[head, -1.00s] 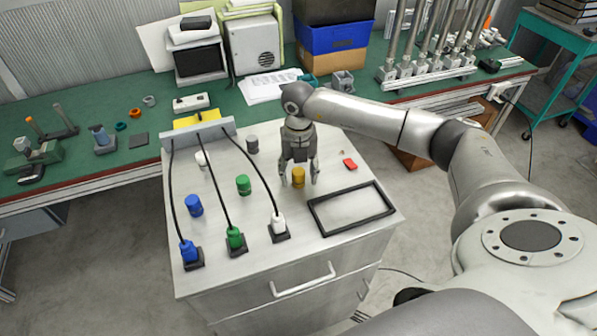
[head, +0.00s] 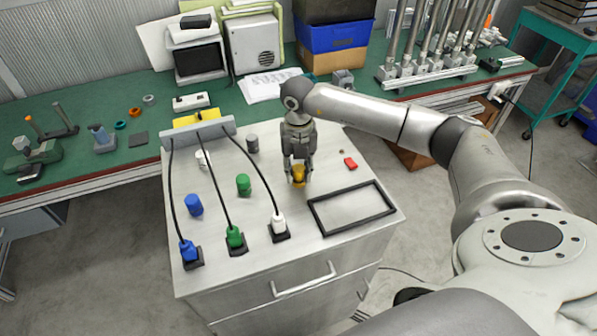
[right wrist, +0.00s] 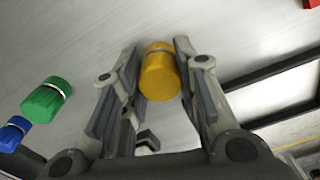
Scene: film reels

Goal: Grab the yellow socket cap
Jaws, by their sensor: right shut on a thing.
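The yellow socket cap (head: 299,173) stands on the white cabinet top, to the left of the black frame. My right gripper (head: 298,181) reaches down over it and is shut on it, with a finger on each side. In the right wrist view the yellow cap (right wrist: 160,72) sits between the two finger pads (right wrist: 158,80). It seems to be still at the level of the cabinet top; I cannot tell if it touches it. My left gripper is not in view.
Loose blue (head: 194,205), green (head: 243,185) and dark grey (head: 252,144) caps stand left of the gripper. Black cables run to plugs in front. A black rectangular frame (head: 352,208) and a red piece (head: 350,163) lie to the right.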

